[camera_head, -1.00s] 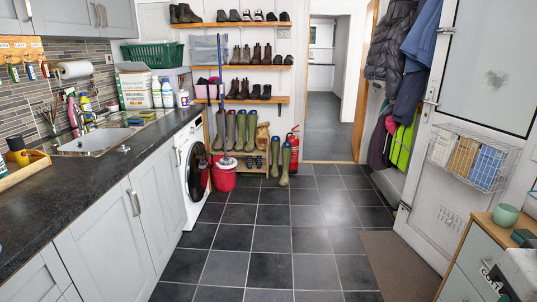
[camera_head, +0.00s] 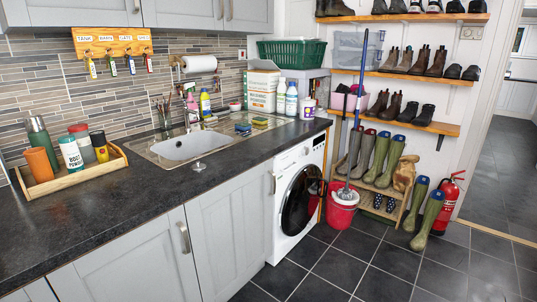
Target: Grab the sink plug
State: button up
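A small pale, metallic-looking item that looks like the sink plug (camera_head: 199,167) lies on the dark worktop (camera_head: 130,205), just in front of the sink's near right edge. It is too small to make out in detail. The sink (camera_head: 180,147) is a steel basin with a drainer, set into the worktop. Its tap (camera_head: 187,118) stands at the back edge. My gripper is not in view.
A wooden tray (camera_head: 75,182) with a flask, cups and tins stands left on the worktop. Sponges (camera_head: 243,129) lie on the drainer. Bottles and tubs stand behind. A red mop bucket (camera_head: 341,212) and wellies (camera_head: 428,215) stand on the floor. The tiled floor (camera_head: 385,262) in front is clear.

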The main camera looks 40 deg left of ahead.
aim_at(198, 166)
jog(key=u, duration=0.2)
jog(key=i, duration=1.9)
jog(key=u, duration=0.95)
jog(key=i, duration=1.3)
jog(key=u, duration=1.65)
jog(key=i, duration=1)
jog(key=u, duration=0.45)
